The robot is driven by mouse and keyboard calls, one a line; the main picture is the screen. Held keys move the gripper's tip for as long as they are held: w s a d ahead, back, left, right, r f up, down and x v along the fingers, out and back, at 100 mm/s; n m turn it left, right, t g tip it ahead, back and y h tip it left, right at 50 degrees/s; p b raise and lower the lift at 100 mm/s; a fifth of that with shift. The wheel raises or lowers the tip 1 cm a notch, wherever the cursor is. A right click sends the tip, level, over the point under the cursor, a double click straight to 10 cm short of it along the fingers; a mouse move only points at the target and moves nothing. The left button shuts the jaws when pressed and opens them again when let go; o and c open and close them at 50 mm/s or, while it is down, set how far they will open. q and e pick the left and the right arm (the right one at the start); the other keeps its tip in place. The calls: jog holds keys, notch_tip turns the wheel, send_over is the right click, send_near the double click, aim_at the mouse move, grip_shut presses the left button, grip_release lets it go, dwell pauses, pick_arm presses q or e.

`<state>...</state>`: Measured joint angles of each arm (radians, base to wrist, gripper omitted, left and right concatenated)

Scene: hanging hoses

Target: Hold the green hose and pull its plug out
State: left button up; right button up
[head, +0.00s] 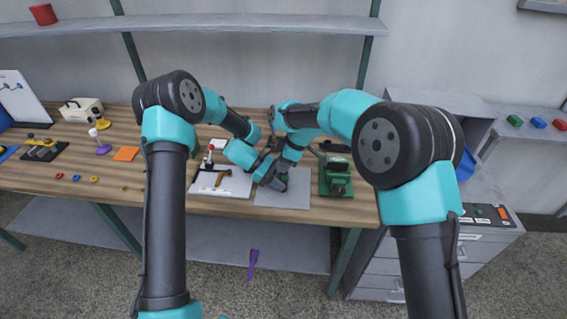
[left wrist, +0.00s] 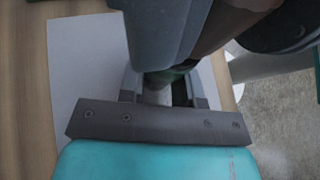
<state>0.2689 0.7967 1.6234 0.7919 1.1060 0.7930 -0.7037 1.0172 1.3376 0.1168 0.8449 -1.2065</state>
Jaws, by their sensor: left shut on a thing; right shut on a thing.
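My left gripper (head: 268,173) and my right gripper (head: 281,178) meet closely over the grey mat (head: 285,198) in the middle of the bench. In the left wrist view, the left gripper's two fingers (left wrist: 163,88) are shut around a small part with a dark green piece (left wrist: 170,74), which looks like the green hose. The right gripper's grey body (left wrist: 165,30) is close in front and hides much of it. The right jaws are hidden; they seem to be shut on the plug end. I cannot tell whether the plug is in or out of the hose.
A white board (head: 232,184) with a hammer on it lies just left of the mat. A green machine (head: 337,175) stands just to the right. Small coloured rings (head: 93,179) lie farther left. A purple object (head: 253,262) is below the bench front.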

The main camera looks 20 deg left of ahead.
jog(key=shift+r, duration=0.25)
dwell(0.4)
pick_arm(q)
jog(key=shift+s+d+f, duration=0.1)
jog(key=shift+d+f, duration=0.1)
pick_arm(e)
jog(key=shift+a+r, duration=0.15)
jog(key=shift+r, duration=1.05)
jog(key=shift+a+r, duration=0.1)
jog(key=shift+r, duration=1.85)
pick_arm(q)
jog(key=shift+a+r, duration=0.15)
pick_arm(e)
jog(key=shift+d+r, duration=0.2)
jog(key=shift+r, duration=0.3)
pick_arm(q)
jog(key=o, duration=0.8)
jog(key=shift+a+r, duration=0.1)
